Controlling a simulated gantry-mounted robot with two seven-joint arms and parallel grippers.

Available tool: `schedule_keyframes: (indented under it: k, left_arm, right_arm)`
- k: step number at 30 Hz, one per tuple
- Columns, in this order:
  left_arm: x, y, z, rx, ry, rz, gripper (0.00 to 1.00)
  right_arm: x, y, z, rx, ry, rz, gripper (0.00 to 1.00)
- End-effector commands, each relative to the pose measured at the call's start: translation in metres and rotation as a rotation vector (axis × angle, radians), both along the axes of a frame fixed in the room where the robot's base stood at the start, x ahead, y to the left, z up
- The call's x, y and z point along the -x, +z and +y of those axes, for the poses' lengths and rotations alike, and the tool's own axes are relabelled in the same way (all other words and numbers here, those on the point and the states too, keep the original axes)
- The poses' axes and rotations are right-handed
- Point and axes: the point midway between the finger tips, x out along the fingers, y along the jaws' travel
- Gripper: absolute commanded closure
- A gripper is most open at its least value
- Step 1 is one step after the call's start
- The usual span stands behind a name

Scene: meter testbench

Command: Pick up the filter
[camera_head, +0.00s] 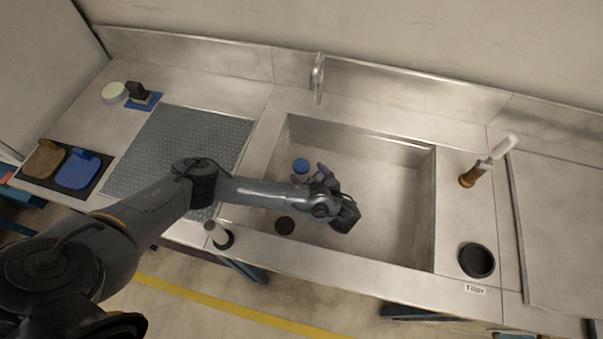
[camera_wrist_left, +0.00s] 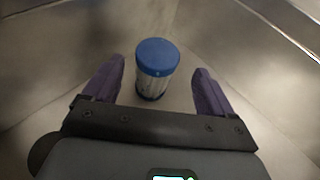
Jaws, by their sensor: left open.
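The filter, a clear cylinder with a blue cap (camera_head: 301,165), stands upright in the sink. In the left wrist view the filter (camera_wrist_left: 157,68) shows its blue top and ribbed, see-through side, with a dark base. My left gripper (camera_head: 312,175) reaches down into the sink beside the filter. Its purple fingers (camera_wrist_left: 156,84) are open, one on each side of the filter in the left wrist view, with gaps on both sides. In the head view the arm and fingers hide the filter's lower part. My right gripper is not in view.
The sink (camera_head: 395,215) has raised metal walls and a dark drain (camera_head: 284,226). A black round holder (camera_head: 476,260) sits by a "Filter" label (camera_head: 475,289) at right. A faucet (camera_head: 318,78) stands behind.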

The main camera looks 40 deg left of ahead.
Motion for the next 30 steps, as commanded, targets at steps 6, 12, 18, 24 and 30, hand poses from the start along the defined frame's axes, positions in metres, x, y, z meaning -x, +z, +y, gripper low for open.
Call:
schedule_keyframes:
  k: [6,12,18,24,30]
  left_arm:
    - [-0.005,-0.014,0.026,-0.003,0.002,-0.001,0.14]
    - [-0.011,-0.019,0.039,-0.002,0.002,0.0,0.14]
    - [-0.011,-0.019,0.04,0.0,0.001,0.0,0.14]
    - [-0.011,-0.019,0.04,-0.001,0.001,0.0,0.36]
    - [-0.011,-0.019,0.04,-0.001,0.001,0.0,0.66]
  right_arm:
    - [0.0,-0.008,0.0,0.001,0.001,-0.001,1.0]
    - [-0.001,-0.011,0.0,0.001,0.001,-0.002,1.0]
    - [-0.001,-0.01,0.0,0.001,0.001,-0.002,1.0]
    - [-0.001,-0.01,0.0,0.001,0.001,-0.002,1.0]
    - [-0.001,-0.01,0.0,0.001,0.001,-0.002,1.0]
